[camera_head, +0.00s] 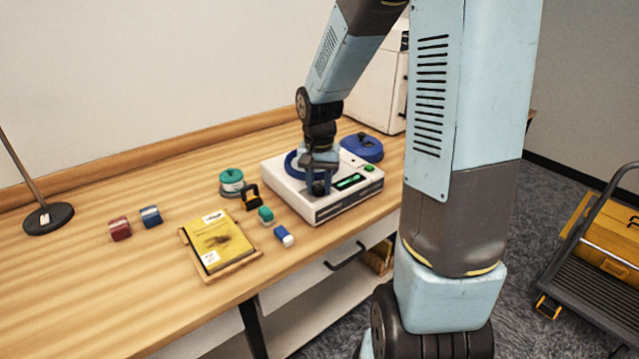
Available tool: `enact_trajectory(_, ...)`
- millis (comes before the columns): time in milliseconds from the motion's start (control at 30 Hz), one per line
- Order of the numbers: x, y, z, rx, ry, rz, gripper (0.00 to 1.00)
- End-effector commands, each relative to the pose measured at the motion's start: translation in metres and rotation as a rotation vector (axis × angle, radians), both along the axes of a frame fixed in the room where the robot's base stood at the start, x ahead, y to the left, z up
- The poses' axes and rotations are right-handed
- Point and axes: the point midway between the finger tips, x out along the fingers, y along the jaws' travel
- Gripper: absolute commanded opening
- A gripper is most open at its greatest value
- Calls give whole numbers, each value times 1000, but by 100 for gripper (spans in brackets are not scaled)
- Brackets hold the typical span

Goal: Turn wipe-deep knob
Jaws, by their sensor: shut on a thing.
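A white device (341,206) with a dark front strip stands on the wooden table, right of the middle. It has a blue ring (291,165) on top, a lit green display (349,181) and a green button (369,168). My gripper (318,190) points down over the device's front left part. It is shut on a small dark knob (318,188), left of the display. The fingers and wrist hide most of the knob, so its marking and turned angle cannot be seen.
A blue round lid (362,147) lies behind the device. Left of it are a green-lidded jar (231,182), a black and yellow clip-like item (250,197), small blocks (151,216) and a yellow booklet (217,241) on a wooden tray. A lamp base (48,218) stands far left.

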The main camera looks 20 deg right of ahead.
Motion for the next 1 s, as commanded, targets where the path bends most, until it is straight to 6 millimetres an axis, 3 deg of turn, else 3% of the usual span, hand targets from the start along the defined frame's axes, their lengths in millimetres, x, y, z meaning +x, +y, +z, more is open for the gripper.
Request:
enact_trajectory(267, 1, 1, 1, 0, -3, 99, 5)
enact_trajectory(1000, 1, 3, 1, -1, -4, 670, 5)
